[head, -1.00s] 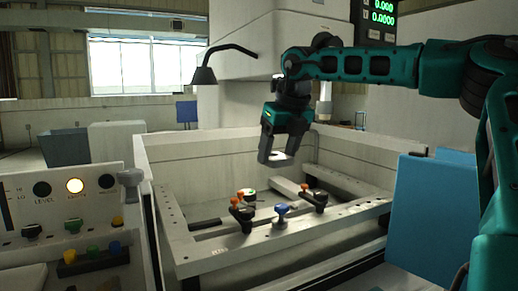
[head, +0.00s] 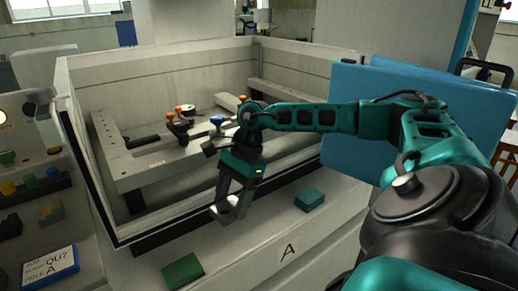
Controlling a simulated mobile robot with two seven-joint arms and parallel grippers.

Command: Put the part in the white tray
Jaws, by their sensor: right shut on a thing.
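My right gripper (head: 230,207) hangs pointing down in front of the machine tank's near wall, above the pale ledge. It is shut on a small, light metallic part (head: 224,209). The fingers hide much of the part, so its full shape cannot be told. I cannot make out a white tray in this view. My left gripper is not in view.
The open machine tank (head: 152,70) holds a work frame (head: 128,172) with orange and blue knobs. A green block (head: 183,272) and a teal block (head: 309,199) lie on the ledge near an "A" label (head: 288,249). A blue panel (head: 350,82) stands right; a control panel stands left.

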